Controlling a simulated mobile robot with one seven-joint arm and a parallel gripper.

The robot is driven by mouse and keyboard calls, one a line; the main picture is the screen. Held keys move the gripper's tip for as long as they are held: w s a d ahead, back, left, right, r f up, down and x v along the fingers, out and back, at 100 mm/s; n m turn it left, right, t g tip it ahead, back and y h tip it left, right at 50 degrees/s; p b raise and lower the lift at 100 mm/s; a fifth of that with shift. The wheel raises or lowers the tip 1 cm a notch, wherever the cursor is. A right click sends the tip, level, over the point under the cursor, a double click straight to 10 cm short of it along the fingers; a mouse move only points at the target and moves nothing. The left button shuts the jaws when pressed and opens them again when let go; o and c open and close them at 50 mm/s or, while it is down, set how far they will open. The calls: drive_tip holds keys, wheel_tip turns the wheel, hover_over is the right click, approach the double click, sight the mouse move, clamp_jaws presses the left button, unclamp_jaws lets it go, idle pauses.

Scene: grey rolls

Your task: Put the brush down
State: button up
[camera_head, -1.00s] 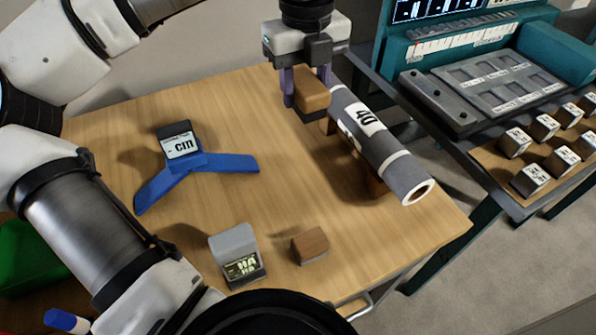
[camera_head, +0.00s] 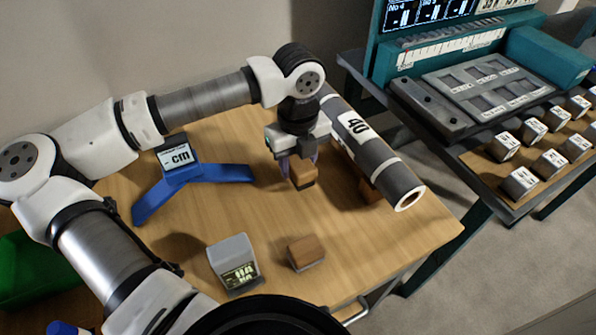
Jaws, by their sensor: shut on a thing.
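The brush (camera_head: 302,174), a brown block with a dark underside, is between the purple fingers of my gripper (camera_head: 298,165). My gripper is shut on it and points down over the wooden table (camera_head: 225,215), just left of the grey roll. I cannot tell whether the underside of the brush touches the table. The arm and gripper body hide part of the table behind.
A grey roll (camera_head: 385,165) marked 40 rests on wooden supports. A blue stand (camera_head: 190,172) with a cm display is left. A grey display box (camera_head: 233,262) and small wooden block (camera_head: 306,252) sit in front. A teal bench (camera_head: 545,58) stands right.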

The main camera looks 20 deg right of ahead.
sight(296, 158)
drive_tip(key=shift+f, duration=1)
drive_tip(key=shift+f+b, duration=0.3)
drive_tip(key=shift+f, duration=0.85)
drive_tip(key=o, duration=0.9)
drive_tip(key=shift+r, duration=0.1)
drive_tip(key=shift+o, duration=0.2)
drive_tip(key=shift+p, duration=0.55)
wheel_tip(296, 158, up, 14)
drive_tip(key=shift+w+a+f+b, duration=0.1)
drive_tip(key=shift+a+f+b, duration=0.1)
drive_tip(key=shift+b, duration=0.95)
drive_tip(key=shift+d, duration=0.1)
